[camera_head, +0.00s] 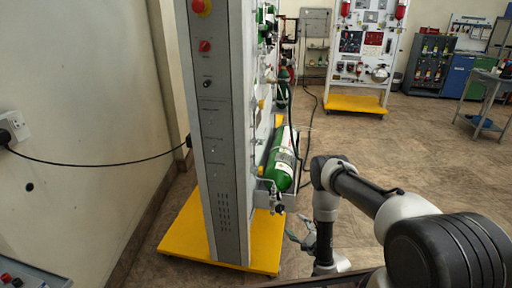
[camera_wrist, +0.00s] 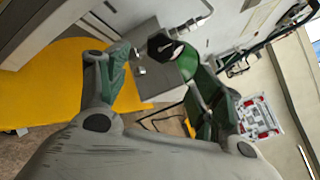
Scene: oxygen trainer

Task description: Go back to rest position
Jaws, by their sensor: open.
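My gripper (camera_head: 298,236) hangs low beside the trainer panel, below and just right of the green oxygen cylinder (camera_head: 283,163). In the wrist view my gripper (camera_wrist: 160,68) is open, with its two fingers spread apart. The black valve knob (camera_wrist: 158,44) and the green neck of the cylinder (camera_wrist: 187,62) show beyond and between the fingers. Nothing is held. The cylinder lies tilted in a holder on the panel's side, its valve end (camera_head: 278,206) toward me. I cannot tell whether the right finger touches the cylinder.
The grey trainer panel (camera_head: 222,150) stands on a yellow base (camera_head: 185,240) left of my arm. A black cable (camera_head: 95,163) runs from the wall socket to it. A second trainer (camera_head: 355,103) stands at the back. The tiled floor (camera_head: 420,150) to the right is mostly clear.

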